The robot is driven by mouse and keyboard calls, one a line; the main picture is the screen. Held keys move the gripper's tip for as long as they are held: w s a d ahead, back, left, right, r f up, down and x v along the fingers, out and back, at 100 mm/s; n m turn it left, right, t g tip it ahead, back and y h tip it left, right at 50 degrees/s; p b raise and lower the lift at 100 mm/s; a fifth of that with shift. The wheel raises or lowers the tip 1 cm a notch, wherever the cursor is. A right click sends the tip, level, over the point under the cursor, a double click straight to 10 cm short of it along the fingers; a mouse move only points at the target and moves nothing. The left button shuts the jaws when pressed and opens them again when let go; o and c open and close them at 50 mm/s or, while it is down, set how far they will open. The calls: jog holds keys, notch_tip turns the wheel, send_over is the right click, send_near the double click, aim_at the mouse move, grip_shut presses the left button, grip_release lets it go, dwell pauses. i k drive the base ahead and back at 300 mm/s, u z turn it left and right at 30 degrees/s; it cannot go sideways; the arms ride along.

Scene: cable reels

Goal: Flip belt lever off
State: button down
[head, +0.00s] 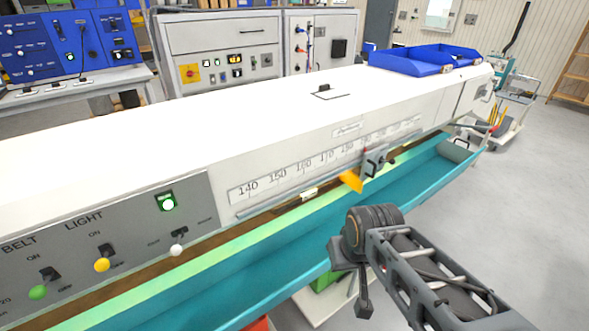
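The belt lever (38,292) has a green knob and sits at the lower left of the grey control panel (130,253), under the word BELT. Its black base is just above and right of the knob, with ON printed above and a smaller label at its right. I cannot tell which setting it stands at. My gripper (362,296) is at the end of my arm, right of centre, in front of the teal trough and well to the right of the lever, apart from it. Its fingers are not clear enough to show whether they are open or shut.
A yellow-knobbed light lever (102,265) and a white-knobbed lever (177,250) stand right of the belt lever. A lit green button (167,202) is above. The teal trough (285,262) runs along the machine's front. A scale slider (374,162) with an orange pointer sticks out.

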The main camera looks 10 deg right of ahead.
aim_at(38, 293)
jog(key=u, duration=2.15)
jog(key=k, duration=0.65)
jog(key=u, duration=0.25)
jog(key=i, duration=1.1)
